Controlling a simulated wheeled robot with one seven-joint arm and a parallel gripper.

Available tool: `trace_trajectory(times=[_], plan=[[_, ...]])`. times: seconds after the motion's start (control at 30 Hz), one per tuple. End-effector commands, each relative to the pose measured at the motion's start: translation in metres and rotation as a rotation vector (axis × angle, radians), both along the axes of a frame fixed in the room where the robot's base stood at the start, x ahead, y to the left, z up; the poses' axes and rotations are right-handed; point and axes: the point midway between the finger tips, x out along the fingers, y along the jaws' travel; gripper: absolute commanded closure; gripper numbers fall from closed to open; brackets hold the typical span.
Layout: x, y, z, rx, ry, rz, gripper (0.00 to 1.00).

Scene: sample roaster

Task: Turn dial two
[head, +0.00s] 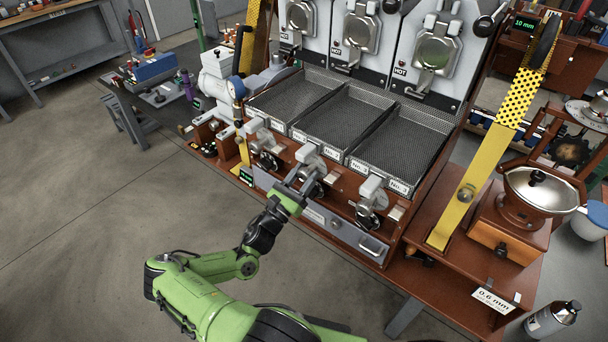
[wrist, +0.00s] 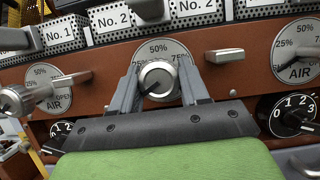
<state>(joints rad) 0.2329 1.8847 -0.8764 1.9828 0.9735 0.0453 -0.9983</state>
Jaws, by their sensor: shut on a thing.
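My gripper (wrist: 160,82) is shut on this knob, one grey finger on each side. The lower part of the dial and the panel below it are hidden behind my gripper. In the head view my gripper (head: 300,181) reaches the middle of the roaster's front, below the No. 2 tray.
Similar AIR dials stand left (wrist: 50,84) and right (wrist: 297,48). A lever handle (wrist: 224,56) juts out at right. Black numbered dials sit low at left (wrist: 61,129) and right (wrist: 289,115). In the head view, a grey drawer handle (head: 370,245) is at lower right. The floor at left is open.

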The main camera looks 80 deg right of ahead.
Motion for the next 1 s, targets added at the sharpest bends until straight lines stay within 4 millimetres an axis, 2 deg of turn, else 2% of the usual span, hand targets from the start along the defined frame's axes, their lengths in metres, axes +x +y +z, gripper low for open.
trace_trajectory(times=[0.37,0.4,0.5,0.83,1.0], plan=[[-0.001,0.000,-0.003,0.009,0.003,-0.001,0.85],[-0.001,0.000,-0.003,0.009,0.003,-0.001,0.49],[0.000,0.000,-0.002,0.007,0.003,-0.001,0.34],[0.002,0.004,-0.003,0.005,0.003,0.000,0.34],[0.017,0.035,-0.018,0.006,0.004,0.005,0.34]])
